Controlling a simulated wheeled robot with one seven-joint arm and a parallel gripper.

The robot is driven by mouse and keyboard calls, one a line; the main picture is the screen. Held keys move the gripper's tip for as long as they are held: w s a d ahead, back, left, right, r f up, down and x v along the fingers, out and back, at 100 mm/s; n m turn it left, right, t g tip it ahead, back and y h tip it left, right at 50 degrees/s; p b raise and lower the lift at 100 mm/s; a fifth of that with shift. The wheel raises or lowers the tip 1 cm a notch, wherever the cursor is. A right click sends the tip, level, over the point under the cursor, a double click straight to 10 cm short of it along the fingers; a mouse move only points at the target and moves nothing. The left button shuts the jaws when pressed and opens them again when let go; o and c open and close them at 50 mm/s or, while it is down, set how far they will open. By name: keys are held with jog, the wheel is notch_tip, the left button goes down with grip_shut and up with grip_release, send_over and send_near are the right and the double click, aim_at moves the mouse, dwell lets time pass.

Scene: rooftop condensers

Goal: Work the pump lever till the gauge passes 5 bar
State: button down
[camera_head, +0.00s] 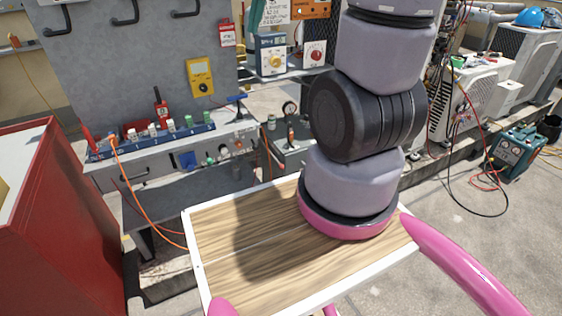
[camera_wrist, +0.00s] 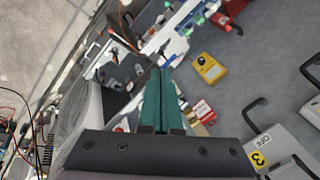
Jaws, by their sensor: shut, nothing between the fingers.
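In the wrist view my gripper (camera_wrist: 160,72) has two green fingers shut together with nothing between them. Its tips lie in front of the bench area, apart from any lever that I can make out. In the head view a small round gauge (camera_head: 289,107) stands above a dark fitting on a grey surface, beside my arm. Its needle is too small to read. A blue-topped handle (camera_head: 237,99) rises from the bench left of the gauge. It also seems to show near the fingertips in the wrist view (camera_wrist: 166,58). I cannot tell whether it is the pump lever.
A yellow meter (camera_head: 201,77) hangs on the grey panel (camera_head: 110,60). A red cabinet (camera_head: 70,220) stands at the left. An orange cable (camera_head: 125,180) hangs before the bench. White condensers (camera_head: 480,90) and a teal unit (camera_head: 515,150) stand at the right.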

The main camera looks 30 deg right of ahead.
jog(key=w+d+f+m+g, duration=0.1)
jog(key=w+d+f, duration=0.1)
jog(key=w+f, duration=0.35)
jog(key=w+d+f+m+g+h, duration=0.1)
jog(key=w+f+m, duration=0.1)
jog(key=f, duration=0.7)
jog(key=w+d+f+m, duration=0.1)
jog(key=w+d+f, duration=0.1)
jog(key=w+f, duration=0.35)
jog(key=s+d+f+m+g, duration=0.1)
jog(key=d+f, duration=0.1)
jog(key=f, duration=0.8)
jog(key=s+d+f+m+g+h, duration=0.1)
jog(key=d+f+m, duration=0.1)
jog(key=f, duration=0.8)
jog(key=s+d+f+m, duration=0.1)
jog(key=s+f, duration=0.1)
jog(key=f, duration=0.8)
jog(key=shift+d+g+h, duration=0.3)
jog(key=shift+d+g, duration=0.1)
